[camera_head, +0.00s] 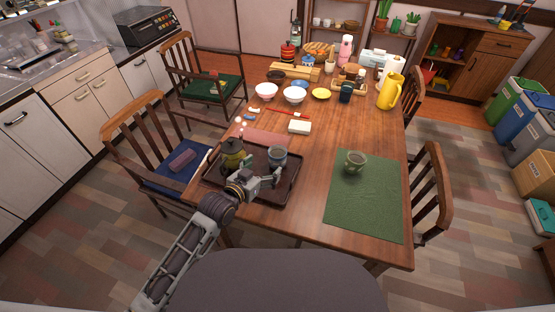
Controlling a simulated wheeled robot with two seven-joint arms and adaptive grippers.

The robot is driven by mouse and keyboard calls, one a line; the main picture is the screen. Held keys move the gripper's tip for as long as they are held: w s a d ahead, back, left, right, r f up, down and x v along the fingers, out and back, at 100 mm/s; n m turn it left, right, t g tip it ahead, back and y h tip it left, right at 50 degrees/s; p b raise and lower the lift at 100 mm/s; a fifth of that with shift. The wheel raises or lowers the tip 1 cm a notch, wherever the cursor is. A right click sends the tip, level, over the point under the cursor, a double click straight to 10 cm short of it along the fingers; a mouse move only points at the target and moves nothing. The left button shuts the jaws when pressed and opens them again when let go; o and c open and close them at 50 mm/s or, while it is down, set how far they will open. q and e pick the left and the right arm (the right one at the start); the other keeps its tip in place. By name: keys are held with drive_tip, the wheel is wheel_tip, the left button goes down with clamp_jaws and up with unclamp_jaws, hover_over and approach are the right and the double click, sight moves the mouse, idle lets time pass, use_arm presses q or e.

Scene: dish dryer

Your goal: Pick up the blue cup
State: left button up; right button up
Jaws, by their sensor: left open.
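A grey-blue cup (277,152) stands upright in the brown tray (215,181) on the near left part of the table. My left gripper (273,175) is open just in front of the cup, low over the tray. I cannot tell whether its fingers touch the cup. The gripper partly covers the cup's lower part. My right gripper is not in view.
A yellow-green teapot (232,153) stands in the tray, left of the grey-blue cup. A green cup (355,161) stands on a green mat (362,210) at the right. Bowls, a yellow pitcher (390,91) and bottles crowd the far end. Chairs flank the table.

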sight(274, 158)
use_arm(q)
drive_tip(key=x, duration=0.5)
drive_tip(key=shift+b, duration=0.3)
drive_tip(key=shift+w+d+f, duration=0.15)
drive_tip(key=shift+w+d, duration=0.1)
drive_tip(key=shift+w, duration=0.3)
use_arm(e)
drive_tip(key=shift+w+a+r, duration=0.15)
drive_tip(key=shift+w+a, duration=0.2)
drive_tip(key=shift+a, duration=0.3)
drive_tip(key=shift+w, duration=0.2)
